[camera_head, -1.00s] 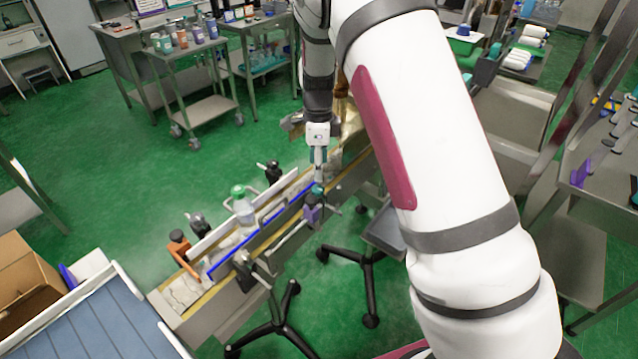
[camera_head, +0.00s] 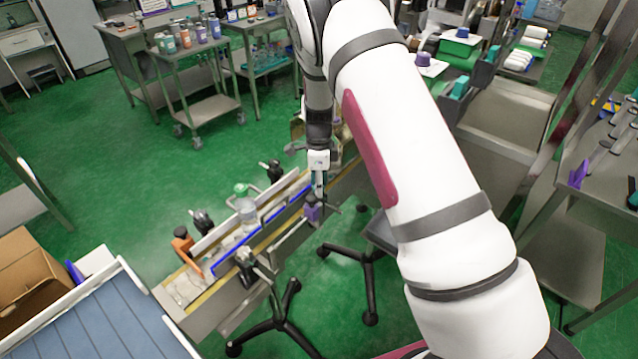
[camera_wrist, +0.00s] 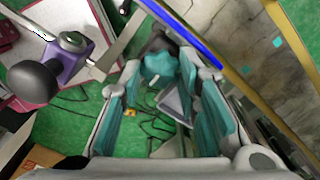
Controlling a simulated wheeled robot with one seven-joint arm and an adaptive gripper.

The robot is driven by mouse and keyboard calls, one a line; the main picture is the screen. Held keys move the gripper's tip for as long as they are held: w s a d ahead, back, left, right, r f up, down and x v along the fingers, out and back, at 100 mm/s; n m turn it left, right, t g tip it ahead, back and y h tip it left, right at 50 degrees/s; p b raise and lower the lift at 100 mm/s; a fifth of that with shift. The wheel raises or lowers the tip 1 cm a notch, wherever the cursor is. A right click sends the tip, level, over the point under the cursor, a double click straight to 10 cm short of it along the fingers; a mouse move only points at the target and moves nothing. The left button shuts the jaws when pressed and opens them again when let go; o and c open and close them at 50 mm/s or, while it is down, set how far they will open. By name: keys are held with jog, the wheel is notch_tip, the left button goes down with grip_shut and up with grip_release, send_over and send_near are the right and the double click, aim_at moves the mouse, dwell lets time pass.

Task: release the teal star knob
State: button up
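The teal star knob (camera_wrist: 161,66) shows in the wrist view between the tips of my gripper (camera_wrist: 160,82). The two teal-padded fingers stand apart on either side of it, with narrow gaps visible. I cannot tell whether either tip touches the knob. In the head view my gripper (camera_head: 318,187) points down at the purple clamp block (camera_head: 313,211) on the near side of the conveyor. The knob is mostly hidden there by my gripper.
The blue guide rail (camera_head: 232,262) runs along the conveyor beside my gripper. Open green floor lies left.

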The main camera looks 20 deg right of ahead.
jog(key=shift+c, duration=1.2)
